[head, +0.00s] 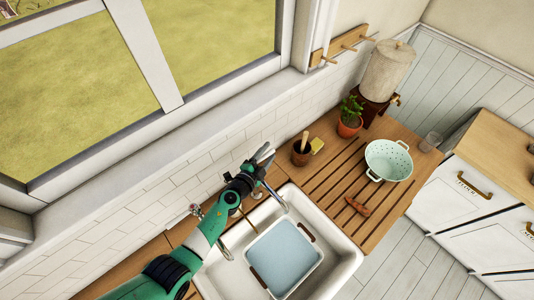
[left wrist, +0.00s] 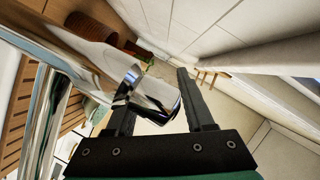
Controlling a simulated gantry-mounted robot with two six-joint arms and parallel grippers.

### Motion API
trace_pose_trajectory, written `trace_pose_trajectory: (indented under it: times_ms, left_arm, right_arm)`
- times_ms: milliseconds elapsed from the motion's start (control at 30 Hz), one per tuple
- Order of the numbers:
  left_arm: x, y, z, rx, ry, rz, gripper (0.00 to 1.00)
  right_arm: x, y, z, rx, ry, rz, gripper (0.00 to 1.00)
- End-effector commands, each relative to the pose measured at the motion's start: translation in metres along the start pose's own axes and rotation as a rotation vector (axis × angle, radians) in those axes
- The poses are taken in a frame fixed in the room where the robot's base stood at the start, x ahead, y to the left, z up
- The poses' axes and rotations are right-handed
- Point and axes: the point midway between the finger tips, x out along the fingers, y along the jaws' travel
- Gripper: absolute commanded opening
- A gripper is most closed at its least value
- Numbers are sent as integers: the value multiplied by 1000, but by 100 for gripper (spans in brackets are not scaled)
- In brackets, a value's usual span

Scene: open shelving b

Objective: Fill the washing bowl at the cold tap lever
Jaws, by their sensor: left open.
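The washing bowl (head: 284,262) sits in the white sink (head: 345,262); it is rectangular with a white rim, brown handles and a flat pale blue inside. I cannot tell whether that blue is water. My left gripper (head: 264,153) is open above the sink's back edge, over the right-hand chrome tap (head: 272,192). In the left wrist view the chrome tap lever (left wrist: 155,92) lies at the open fingers (left wrist: 158,95), close to the left finger; contact cannot be told. A second tap with a red mark (head: 196,210) stands to the left, partly behind my arm. My right gripper is out of view.
A slatted wooden drainboard right of the sink holds a colander (head: 389,160), a brown brush-like item (head: 357,206), a potted plant (head: 350,118) and a brown pot (head: 301,153). A dispenser (head: 386,70) stands in the corner. A tiled wall and window sill run close behind my left arm.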

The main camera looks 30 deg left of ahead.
Motion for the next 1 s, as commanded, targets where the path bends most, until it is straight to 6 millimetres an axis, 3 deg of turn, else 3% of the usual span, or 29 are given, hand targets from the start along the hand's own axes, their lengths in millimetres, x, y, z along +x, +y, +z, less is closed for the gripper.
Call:
trace_pose_trajectory:
  times_ms: [167,400,600,767,1000]
  left_arm:
    - [-10,-2,-1,0,-1,2,53]
    - [-64,-5,-3,-1,-2,3,53]
    - [-104,-2,-1,0,-1,1,53]
    - [-116,-1,0,0,0,0,53]
    - [-116,0,0,0,0,0,53]
  right_arm:
    - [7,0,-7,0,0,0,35]
    - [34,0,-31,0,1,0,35]
    - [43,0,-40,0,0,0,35]
    - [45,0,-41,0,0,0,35]
    - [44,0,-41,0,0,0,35]
